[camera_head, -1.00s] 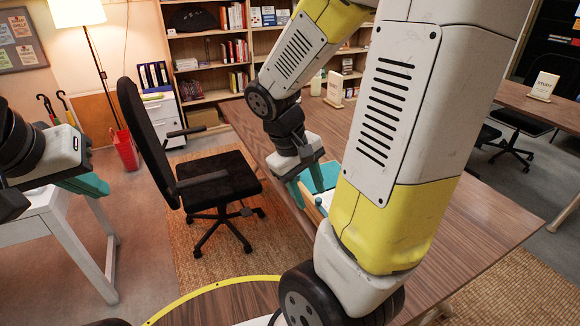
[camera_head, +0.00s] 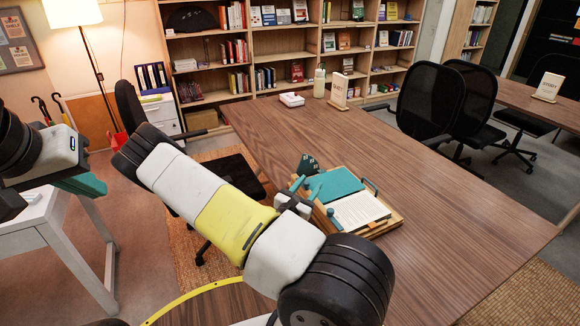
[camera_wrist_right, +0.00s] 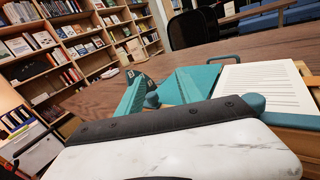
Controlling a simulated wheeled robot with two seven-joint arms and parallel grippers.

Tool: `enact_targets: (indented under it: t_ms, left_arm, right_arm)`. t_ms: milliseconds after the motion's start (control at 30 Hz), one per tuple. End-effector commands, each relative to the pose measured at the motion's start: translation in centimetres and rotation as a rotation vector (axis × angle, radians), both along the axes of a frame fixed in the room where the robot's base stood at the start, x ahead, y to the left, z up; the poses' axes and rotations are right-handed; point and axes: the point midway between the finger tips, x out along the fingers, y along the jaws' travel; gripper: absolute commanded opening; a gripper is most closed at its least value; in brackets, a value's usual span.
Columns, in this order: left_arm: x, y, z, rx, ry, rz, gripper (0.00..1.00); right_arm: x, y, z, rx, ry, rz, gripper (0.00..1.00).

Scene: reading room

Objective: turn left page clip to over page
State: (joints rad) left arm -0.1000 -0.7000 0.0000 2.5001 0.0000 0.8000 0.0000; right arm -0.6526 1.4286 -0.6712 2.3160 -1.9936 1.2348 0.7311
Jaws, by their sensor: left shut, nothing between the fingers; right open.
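A wooden book stand (camera_head: 388,222) lies on the brown table, holding an open book with a teal left side (camera_head: 338,183) and a printed white page (camera_head: 358,211). Both sides also show in the right wrist view, the printed page (camera_wrist_right: 265,82) at right. Whether either clip lies over a page is unclear. My right gripper (camera_head: 300,183) is open at the stand's left side, partly hidden. My left gripper (camera_head: 88,185) is shut and empty, far left.
A white box (camera_head: 291,99), a bottle (camera_head: 319,82) and a sign (camera_head: 339,91) are at the table's far end. A black chair (camera_head: 430,100) is behind the table. The right tabletop is clear.

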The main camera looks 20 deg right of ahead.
Motion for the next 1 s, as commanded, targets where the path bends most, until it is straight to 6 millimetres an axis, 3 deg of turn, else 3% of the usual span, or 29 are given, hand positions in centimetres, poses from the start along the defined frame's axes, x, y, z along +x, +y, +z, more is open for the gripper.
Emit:
enact_targets:
  t_ms: [100, 300, 700, 1000]
  left_arm:
    - [0.0, 0.0, 0.0, 0.0, 0.0, 0.0, 0.0]
    - [0.0, 0.0, 0.0, 0.0, 0.0, 0.0, 0.0]
    - [0.0, 0.0, 0.0, 0.0, 0.0, 0.0, 0.0]
    - [0.0, 0.0, 0.0, 0.0, 0.0, 0.0, 0.0]
  right_arm:
    - [1.0, 0.9, -1.9, -0.052, 0.07, 0.11, 0.43]
    - [1.9, 1.2, -3.1, -0.077, 0.112, 0.178, 0.43]
    - [6.3, -2.6, -3.1, -0.078, 0.111, 0.178, 0.43]
    - [7.6, -3.6, -3.1, -0.076, 0.111, 0.177, 0.43]
